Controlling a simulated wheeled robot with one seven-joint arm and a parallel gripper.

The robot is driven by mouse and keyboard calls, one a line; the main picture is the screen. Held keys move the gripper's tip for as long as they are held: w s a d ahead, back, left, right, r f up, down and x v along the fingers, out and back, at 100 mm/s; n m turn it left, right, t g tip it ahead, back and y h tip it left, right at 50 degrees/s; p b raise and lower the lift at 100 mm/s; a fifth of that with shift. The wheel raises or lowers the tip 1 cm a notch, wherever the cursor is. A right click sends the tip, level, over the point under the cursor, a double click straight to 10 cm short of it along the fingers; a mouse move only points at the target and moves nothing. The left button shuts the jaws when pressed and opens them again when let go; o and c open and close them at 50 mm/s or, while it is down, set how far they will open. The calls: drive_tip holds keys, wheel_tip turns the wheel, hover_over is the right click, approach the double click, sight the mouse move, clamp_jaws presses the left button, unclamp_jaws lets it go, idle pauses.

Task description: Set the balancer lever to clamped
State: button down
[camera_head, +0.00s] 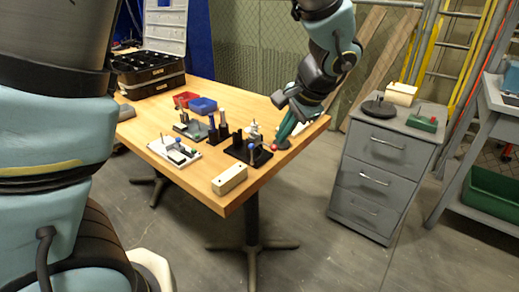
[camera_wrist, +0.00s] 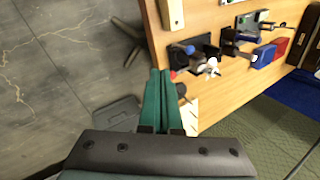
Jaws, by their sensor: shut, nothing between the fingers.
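The balancer appears to be the black-based fixture (camera_head: 238,153) with a pale metal part, near the table's right edge. It also shows in the wrist view (camera_wrist: 208,44). A red knob (camera_wrist: 173,74), probably the lever's end, sticks out at its side; a blue knob (camera_wrist: 190,50) is close by. The red knob shows small in the head view (camera_head: 273,147). My gripper (camera_head: 282,139) has its teal fingers shut and empty, pointing down beside the red knob. In the wrist view the fingertips (camera_wrist: 160,72) look just short of the knob; I cannot tell whether they touch.
A small dark round object (camera_wrist: 181,90) lies beside my fingers. A beige block (camera_head: 229,179) lies at the table's front edge. Other fixtures (camera_head: 175,150), a red bin (camera_head: 186,99) and a blue bin (camera_head: 203,105) stand farther left. A grey drawer cabinet (camera_head: 385,165) stands right of the table.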

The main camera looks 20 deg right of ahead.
drive_tip(key=p, duration=0.2)
approach(252, 155)
wheel_tip(252, 155, down, 4)
drive_tip(key=shift+w+f+p, duration=0.2)
drive_tip(key=shift+w+p, duration=0.15)
drive_tip(key=shift+w, duration=0.25)
drive_tip(key=shift+a+r+p, duration=0.1)
drive_tip(key=shift+r+p, duration=0.05)
drive_tip(key=shift+p, duration=0.25)
